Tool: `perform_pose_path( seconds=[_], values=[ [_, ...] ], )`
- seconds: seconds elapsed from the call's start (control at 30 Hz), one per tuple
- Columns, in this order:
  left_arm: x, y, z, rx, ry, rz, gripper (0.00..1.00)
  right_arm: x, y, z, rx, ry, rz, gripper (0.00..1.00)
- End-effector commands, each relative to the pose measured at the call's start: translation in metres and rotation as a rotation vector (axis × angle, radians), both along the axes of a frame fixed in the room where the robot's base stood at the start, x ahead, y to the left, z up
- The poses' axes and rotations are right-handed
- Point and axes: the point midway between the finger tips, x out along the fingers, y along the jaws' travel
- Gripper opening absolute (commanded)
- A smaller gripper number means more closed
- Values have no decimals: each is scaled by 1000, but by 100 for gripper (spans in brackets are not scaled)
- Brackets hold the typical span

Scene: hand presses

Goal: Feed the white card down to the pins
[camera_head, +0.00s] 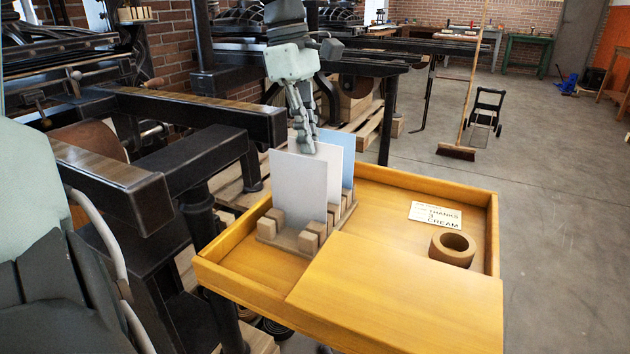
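Several upright cards stand in a wooden rack (267,229) with block-like pegs, on a yellow wooden tray-table. The front card (298,190) is a plain pale white. A second whitish card (334,170) shows just behind it, and a light blue card (347,154) stands at the back. My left gripper (307,142) points down from above, with its fingertips at the top edge of the whitish cards. The fingers show nearly side-on, so I cannot tell whether they grip a card. My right gripper is not in view. I cannot make out any pins.
The yellow tray-table (410,285) has a raised rim. A printed card (436,215) and a brown ring (452,249) lie at its right. Dark press frames (190,105) crowd the left and back. A broom (456,152) stands on open floor at the right.

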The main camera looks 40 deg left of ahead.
Motion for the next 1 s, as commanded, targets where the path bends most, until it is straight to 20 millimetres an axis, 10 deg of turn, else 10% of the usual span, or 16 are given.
perform_pose_path(
  seconds=[1.0],
  values=[
    [0, 0, 31, -1, 0, 0, 0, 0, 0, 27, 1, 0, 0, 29]
  ],
)
